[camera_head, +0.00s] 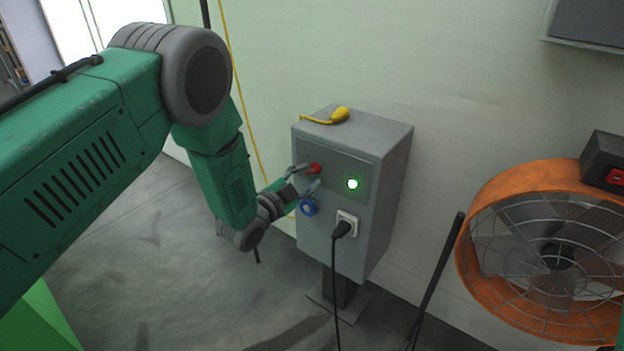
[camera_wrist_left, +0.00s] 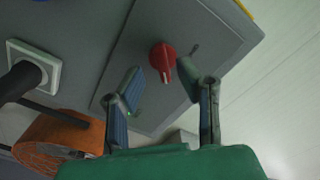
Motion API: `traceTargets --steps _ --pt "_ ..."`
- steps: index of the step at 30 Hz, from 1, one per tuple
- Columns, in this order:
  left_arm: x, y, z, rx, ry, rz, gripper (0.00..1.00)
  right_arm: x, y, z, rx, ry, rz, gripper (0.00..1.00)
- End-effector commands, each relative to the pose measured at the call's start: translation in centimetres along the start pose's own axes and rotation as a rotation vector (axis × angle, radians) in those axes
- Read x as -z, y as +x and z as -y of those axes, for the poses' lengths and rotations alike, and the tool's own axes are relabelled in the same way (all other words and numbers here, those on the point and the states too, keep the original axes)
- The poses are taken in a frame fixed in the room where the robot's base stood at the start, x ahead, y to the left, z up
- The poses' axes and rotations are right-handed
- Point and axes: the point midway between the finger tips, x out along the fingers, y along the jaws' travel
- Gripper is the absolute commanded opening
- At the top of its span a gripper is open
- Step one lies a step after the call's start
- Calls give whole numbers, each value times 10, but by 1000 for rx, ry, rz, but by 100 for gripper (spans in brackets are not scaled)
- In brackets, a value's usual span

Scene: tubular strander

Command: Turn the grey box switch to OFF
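The grey box (camera_head: 348,235) stands on a post against the wall. Its red rotary switch (camera_head: 314,168) is on the upper left of the front panel. In the left wrist view the red switch (camera_wrist_left: 162,58) has a pale pointer mark; I cannot read any labels. My left gripper (camera_head: 309,177) is at the panel, with its fingers open on either side of the switch. In the left wrist view the gripper (camera_wrist_left: 160,80) has its fingertips spread, with the switch between and just beyond them. I cannot tell if they touch it. My right gripper is out of view.
A lit green lamp (camera_head: 352,184), a blue round socket (camera_head: 308,207) and a black plug (camera_head: 341,230) with a hanging cable are on the box front. A yellow item (camera_head: 340,115) lies on top. An orange fan (camera_head: 476,262) stands at right.

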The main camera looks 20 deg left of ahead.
Motion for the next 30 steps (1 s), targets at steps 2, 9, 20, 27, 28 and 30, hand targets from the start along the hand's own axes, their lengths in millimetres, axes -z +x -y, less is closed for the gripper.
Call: traceTargets --steps 2,9,20,27,28,30 --pt "-2 9 0 2 -1 -2 30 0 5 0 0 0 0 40" --pt "0 20 0 0 -1 1 30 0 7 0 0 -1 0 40" --pt "0 20 0 -1 -1 1 0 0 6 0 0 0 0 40" --pt "0 20 -1 -2 -12 0 0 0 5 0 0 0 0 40" --pt "0 20 -1 -2 -17 0 0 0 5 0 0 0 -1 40" --pt "0 19 -1 -3 -34 1 0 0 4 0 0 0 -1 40"
